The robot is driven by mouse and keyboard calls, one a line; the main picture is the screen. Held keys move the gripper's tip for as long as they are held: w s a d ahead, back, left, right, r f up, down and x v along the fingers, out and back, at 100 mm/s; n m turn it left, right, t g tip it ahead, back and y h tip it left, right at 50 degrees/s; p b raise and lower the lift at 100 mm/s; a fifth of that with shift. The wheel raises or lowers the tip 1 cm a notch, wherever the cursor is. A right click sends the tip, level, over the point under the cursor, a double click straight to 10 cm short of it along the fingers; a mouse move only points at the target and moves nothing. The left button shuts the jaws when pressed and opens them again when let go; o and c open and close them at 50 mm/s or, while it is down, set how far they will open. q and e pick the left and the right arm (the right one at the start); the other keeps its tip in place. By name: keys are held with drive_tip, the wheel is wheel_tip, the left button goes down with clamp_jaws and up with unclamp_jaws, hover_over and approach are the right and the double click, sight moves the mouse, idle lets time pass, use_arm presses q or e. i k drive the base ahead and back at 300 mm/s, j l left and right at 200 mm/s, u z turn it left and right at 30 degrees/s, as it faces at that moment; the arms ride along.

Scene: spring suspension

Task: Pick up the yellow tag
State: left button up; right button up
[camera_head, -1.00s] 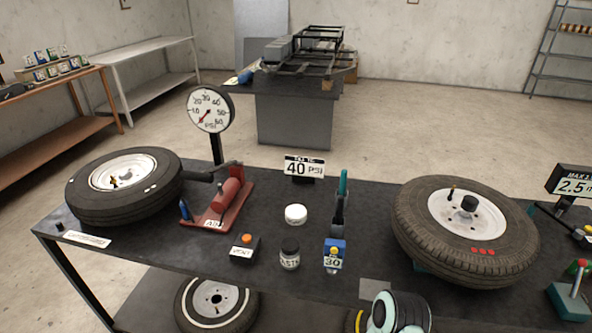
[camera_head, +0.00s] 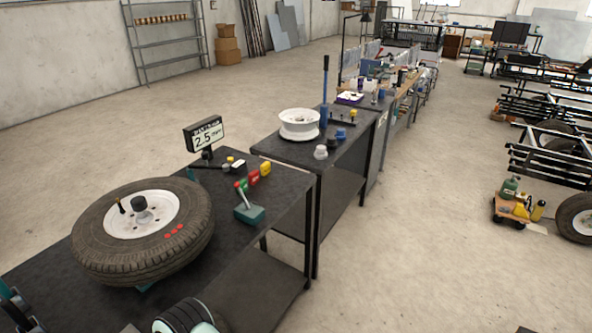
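A small yellow tag (camera_head: 265,168) stands on the dark workbench (camera_head: 215,262), toward its far right edge. It is at the end of a short row with a red tag (camera_head: 254,178) and a green tag (camera_head: 243,185). Nothing covers the yellow tag. A white and black part of my own arm shows at the bottom edge, well short of the tags. Neither gripper's fingers can be seen.
A tyre on a white rim (camera_head: 142,240) lies on the bench left of the tags. A teal-based lever (camera_head: 249,213) stands just in front of them, and a "2.5" display (camera_head: 204,134) behind. A second bench with a bare white rim (camera_head: 299,124) adjoins. Open floor lies right.

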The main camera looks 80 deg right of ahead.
sight(265, 168)
drive_tip(key=z, duration=2.5)
drive_tip(key=u, duration=0.85)
drive_tip(key=i+l+u, duration=0.1)
drive_tip(key=l+u, duration=1.1)
drive_tip(key=l, duration=0.3)
drive_tip(key=k+l+u, duration=0.2)
drive_tip(key=l, duration=0.25)
drive_tip(key=k+l, duration=0.1)
drive_tip(key=l, duration=0.25)
drive_tip(key=l+u, duration=0.1)
drive_tip(key=l, duration=0.3)
drive_tip(key=k+l, duration=0.15)
drive_tip(key=l, duration=0.2)
